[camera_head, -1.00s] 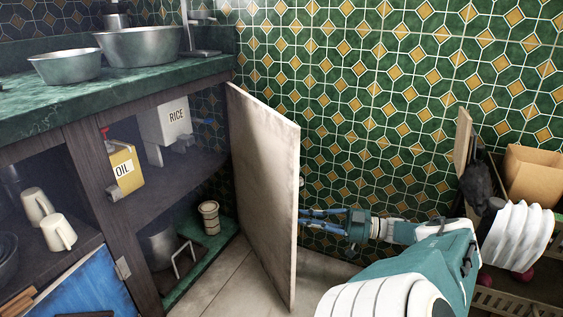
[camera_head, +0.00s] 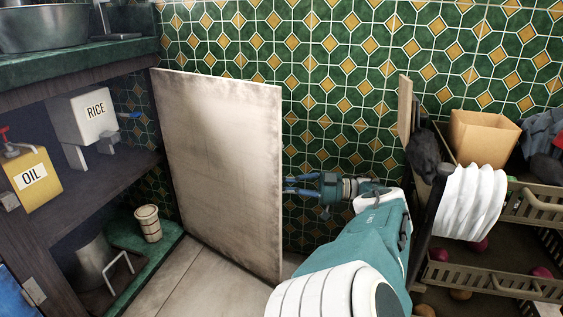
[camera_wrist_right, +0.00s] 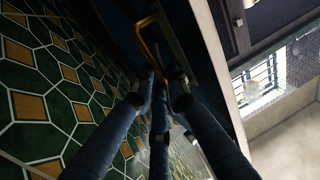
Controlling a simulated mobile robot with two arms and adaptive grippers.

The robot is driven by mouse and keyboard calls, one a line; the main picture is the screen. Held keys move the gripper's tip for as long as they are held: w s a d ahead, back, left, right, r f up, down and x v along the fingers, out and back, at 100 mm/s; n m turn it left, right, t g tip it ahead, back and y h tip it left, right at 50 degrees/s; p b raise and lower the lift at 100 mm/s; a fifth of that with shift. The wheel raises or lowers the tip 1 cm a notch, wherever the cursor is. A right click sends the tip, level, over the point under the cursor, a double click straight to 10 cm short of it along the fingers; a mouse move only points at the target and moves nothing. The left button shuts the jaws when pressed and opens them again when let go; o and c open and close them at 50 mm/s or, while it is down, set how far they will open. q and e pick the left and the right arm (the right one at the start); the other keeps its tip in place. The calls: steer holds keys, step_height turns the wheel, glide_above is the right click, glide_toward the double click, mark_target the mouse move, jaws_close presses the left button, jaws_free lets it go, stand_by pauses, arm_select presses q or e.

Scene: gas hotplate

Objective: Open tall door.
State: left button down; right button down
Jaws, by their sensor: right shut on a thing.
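The tall door (camera_head: 218,165) stands wide open, swung out from the cabinet (camera_head: 60,185). Its pale, stained inner face is turned to me in the head view. My right gripper (camera_head: 296,185) reaches behind the door's free edge, so its fingertips are hidden there. In the right wrist view, the blue fingers of my right gripper (camera_wrist_right: 162,85) are closed at the gold handle (camera_wrist_right: 148,27) on the door's dark outer face. Exactly how they grip the handle is hard to see. My left gripper is not in view.
The open cabinet holds a yellow oil can (camera_head: 33,177), a rice container (camera_head: 90,118) and a small barrel-like pot (camera_head: 148,223). A green tiled wall (camera_head: 340,90) stands behind the door. Crates (camera_head: 500,285) and a cardboard box (camera_head: 482,137) are at the right. Floor (camera_head: 195,280) shows below the door.

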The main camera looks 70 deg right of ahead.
steer(key=shift+w+d+r, duration=0.2)
steer(key=shift+w+r, duration=0.2)
steer(key=c, duration=1.8)
jaws_free()
steer(key=shift+w, duration=0.15)
steer(key=shift+c, duration=0.2)
steer(key=shift+o, duration=0.8)
steer(key=shift+w+a+f, duration=0.15)
steer(key=shift+w, duration=0.1)
steer(key=shift+f, duration=0.1)
steer(key=shift+s+f, duration=0.1)
steer(key=shift+s, duration=0.25)
